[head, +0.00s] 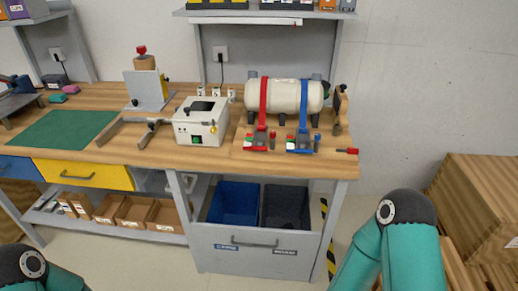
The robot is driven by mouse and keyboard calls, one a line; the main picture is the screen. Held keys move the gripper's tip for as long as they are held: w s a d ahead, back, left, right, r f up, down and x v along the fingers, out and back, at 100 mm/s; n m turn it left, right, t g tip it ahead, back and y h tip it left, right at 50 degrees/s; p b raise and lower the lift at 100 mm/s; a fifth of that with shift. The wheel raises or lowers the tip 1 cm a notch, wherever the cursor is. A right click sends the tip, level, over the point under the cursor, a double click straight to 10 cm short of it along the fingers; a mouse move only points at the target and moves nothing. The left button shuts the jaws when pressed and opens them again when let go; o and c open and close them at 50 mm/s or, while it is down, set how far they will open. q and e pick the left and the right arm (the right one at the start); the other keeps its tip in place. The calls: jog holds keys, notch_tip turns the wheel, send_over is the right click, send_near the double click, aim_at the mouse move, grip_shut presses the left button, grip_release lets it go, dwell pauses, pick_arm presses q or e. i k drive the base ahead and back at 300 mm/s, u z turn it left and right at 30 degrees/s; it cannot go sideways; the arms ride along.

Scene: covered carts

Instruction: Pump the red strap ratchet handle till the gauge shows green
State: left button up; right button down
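A cream cylinder (285,95) lies on its side on the right part of the wooden workbench. A red strap (263,98) runs over its left part, down to a red ratchet (256,140) on the bench in front. A blue strap (304,102) runs over its right part, down to a blue ratchet (300,144). The red ratchet's handle and any gauge are too small to read; I cannot tell a gauge colour. Both my grippers are out of view. Only teal links of my arms show, at the bottom left and bottom right, well apart from the bench.
A white box (201,121) with a screen stands left of the red ratchet. A small red-tipped lever (346,151) is at the bench's right edge. A shelf (265,15) hangs above. Blue (235,203) and dark (285,207) bins sit below. Wooden crates (485,205) stand at right.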

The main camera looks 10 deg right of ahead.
aim_at(260, 137)
jog(key=u, duration=0.05)
jog(key=i, duration=1)
jog(key=z, duration=0.05)
